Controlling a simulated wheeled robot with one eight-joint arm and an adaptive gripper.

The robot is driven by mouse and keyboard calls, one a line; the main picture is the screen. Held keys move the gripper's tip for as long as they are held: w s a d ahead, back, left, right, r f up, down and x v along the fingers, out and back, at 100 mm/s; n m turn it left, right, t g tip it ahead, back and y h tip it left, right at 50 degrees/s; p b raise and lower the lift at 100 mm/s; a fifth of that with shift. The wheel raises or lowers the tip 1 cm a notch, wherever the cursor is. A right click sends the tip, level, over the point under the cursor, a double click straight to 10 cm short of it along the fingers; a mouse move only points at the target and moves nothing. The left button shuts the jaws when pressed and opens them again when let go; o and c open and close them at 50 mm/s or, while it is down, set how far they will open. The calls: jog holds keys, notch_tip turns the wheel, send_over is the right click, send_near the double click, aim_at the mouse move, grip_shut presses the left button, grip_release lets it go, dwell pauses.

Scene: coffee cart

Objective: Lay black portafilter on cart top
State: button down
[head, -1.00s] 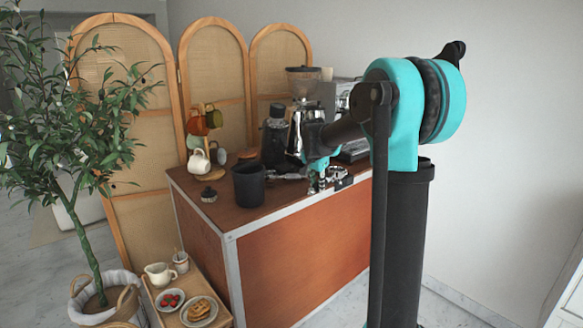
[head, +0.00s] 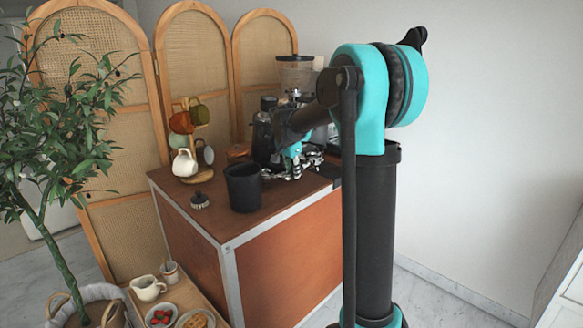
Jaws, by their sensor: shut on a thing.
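The cart top (head: 230,221) is a dark brown surface with a pale metal edge. My gripper (head: 296,170) is low over the back right part of the cart top, in front of the coffee machine area. It is shut on the black portafilter, which is small and mostly hidden by the fingers and my arm. I cannot tell whether the portafilter touches the cart top.
A black bin (head: 243,187) stands left of my gripper, with a small dark brush-like item (head: 200,201) farther left. A mug stand (head: 190,150) with several mugs is at the back left. A grinder (head: 296,78) stands behind. The front left top is clear.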

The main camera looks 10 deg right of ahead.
jog(key=shift+f, duration=2.4)
jog(key=shift+c, duration=1.9)
grip_release()
jog(key=shift+r, duration=0.15)
jog(key=shift+r, duration=3.35)
jog(key=shift+s, duration=0.1)
